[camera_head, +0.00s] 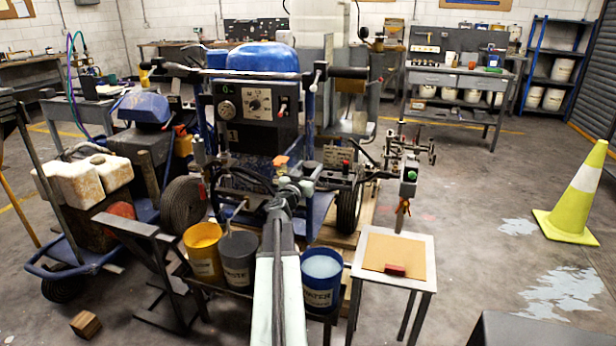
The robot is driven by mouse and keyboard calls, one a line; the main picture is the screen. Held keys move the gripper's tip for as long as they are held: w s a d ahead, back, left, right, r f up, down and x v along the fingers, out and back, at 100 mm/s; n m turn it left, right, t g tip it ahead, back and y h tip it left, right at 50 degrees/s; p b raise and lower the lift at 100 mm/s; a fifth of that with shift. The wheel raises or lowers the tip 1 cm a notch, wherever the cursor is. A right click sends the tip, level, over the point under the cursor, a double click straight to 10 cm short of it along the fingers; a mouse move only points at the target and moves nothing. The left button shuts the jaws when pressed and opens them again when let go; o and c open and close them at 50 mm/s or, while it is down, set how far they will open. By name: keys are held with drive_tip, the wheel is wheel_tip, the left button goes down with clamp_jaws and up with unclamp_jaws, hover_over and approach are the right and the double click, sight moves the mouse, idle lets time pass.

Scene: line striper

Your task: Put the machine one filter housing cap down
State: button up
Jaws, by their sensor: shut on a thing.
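My arm reaches up from the bottom middle, and my gripper (290,187) is at its far end, in front of the machine. The gripper is small and dark here and seen from behind. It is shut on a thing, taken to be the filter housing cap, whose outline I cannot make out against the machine. Machine one (255,105) is a blue-framed line striper with a dark control box marked 1. An orange part (281,161) shows just beyond the gripper. The filter housing itself cannot be told apart clearly.
Yellow (203,262), grey (238,268) and blue (321,290) buckets stand in front. A yellow cone (575,200) stands right, past open floor.

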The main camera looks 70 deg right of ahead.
drive_tip(key=shift+r, duration=0.1)
drive_tip(key=shift+f+b, duration=0.45)
drive_tip(key=shift+f, duration=0.25)
drive_tip(key=o, duration=1.5)
drive_tip(key=shift+c, duration=0.2)
drive_tip(key=shift+s, duration=0.15)
drive_tip(key=shift+r, duration=0.15)
